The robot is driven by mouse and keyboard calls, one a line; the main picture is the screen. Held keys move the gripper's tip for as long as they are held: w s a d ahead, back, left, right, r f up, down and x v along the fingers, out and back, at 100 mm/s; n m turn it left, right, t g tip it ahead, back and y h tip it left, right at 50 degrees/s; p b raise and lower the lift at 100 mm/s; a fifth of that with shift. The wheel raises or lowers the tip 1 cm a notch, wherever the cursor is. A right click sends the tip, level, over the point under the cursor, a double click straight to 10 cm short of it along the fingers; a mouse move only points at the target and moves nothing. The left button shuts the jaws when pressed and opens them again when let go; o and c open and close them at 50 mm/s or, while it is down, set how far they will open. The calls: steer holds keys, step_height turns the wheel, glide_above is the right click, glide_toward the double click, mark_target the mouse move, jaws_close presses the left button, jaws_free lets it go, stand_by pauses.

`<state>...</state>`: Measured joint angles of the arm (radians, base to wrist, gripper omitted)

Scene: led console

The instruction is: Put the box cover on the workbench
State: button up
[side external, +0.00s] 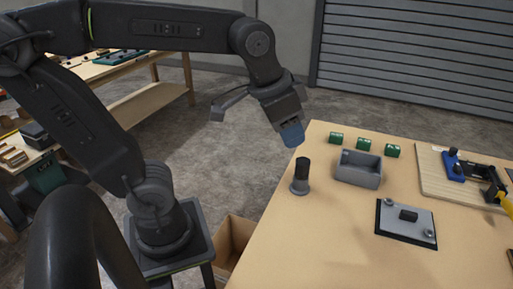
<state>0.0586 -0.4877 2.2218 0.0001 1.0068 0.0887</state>
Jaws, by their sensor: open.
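The box cover appears to be the flat grey plate (393,217) with a black block-shaped handle and small round parts at its corners. It lies on a black pad or base on the right part of the workbench (310,235). An open grey box (358,177) stands behind it and to its left. The gap between the fingers is hard to see from this side.
A grey cylinder with a black top (300,180) stands left of the box. Three green blocks (364,144) sit behind the box. A wooden board (432,175) carries a blue fixture (454,167) and a black clamp at the right. The front of the workbench is clear.

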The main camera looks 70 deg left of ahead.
steer(key=s+a+f+n+t, duration=0.1)
steer(key=s+f, duration=0.3)
steer(key=s, duration=0.1)
steer(key=shift+s+a+n, duration=0.3)
stand_by(0.9)
